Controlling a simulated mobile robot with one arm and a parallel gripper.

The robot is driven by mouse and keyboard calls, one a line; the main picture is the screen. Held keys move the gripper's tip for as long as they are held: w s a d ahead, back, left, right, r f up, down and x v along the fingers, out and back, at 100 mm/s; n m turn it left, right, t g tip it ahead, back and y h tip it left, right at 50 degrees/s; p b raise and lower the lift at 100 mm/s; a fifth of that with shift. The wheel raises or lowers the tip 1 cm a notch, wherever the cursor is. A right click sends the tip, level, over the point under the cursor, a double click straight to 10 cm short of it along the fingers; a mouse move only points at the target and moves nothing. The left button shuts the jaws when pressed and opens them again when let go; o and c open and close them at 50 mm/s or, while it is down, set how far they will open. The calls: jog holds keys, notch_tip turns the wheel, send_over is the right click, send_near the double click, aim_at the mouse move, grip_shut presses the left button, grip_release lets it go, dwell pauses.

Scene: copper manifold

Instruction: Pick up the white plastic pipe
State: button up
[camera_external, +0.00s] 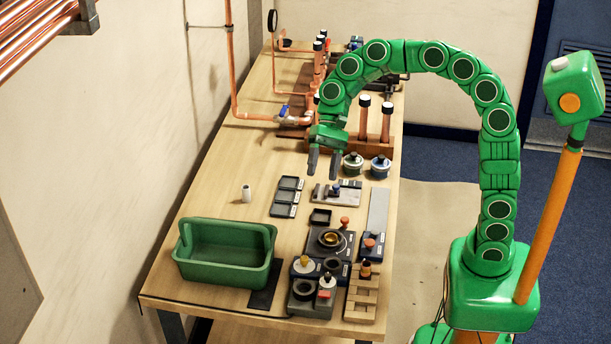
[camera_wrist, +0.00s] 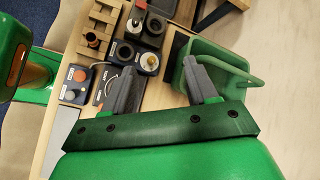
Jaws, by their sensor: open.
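A short white cylinder, which looks like the white plastic pipe (camera_external: 247,193), stands upright on the wooden table, behind the green bin and left of the dark trays. I cannot make it out in the wrist view. My gripper (camera_external: 323,170) is open and empty above the table, fingers pointing down, to the right of the pipe and farther back, apart from it. In the wrist view the two grey fingers of my gripper (camera_wrist: 160,68) are spread with nothing between them.
A green bin (camera_external: 225,272) stands at the table's front left; it also shows in the wrist view (camera_wrist: 240,62). Dark trays (camera_external: 287,197), fixtures (camera_external: 330,240) and a wooden rack (camera_external: 362,295) fill the right side. Copper pipework (camera_external: 290,118) stands behind. Bare tabletop surrounds the white pipe.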

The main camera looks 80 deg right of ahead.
jog(key=w+d+f+m+t+y, duration=0.1)
jog(key=w+d+f+m+t, duration=0.25)
jog(key=w+d+m, duration=0.6)
jog(key=w+d+f+m+t+y, duration=0.1)
jog(key=w+d+f+m+t, duration=0.25)
jog(key=w+d, duration=1.05)
send_near(242, 203)
jog(key=a+r, duration=0.1)
jog(key=w+a+r, duration=0.1)
jog(key=shift+w+r+m, duration=0.2)
jog(key=shift+r+m, duration=0.05)
jog(key=shift+m, duration=0.15)
jog(key=shift+f+x, duration=0.15)
jog(key=shift+x, duration=1.75)
jog(key=shift+f+x, duration=0.15)
jog(key=shift+x, duration=1.75)
jog(key=shift+d, duration=0.1)
jog(key=shift+s, duration=0.1)
jog(key=shift+c, duration=0.3)
jog(key=c, duration=1)
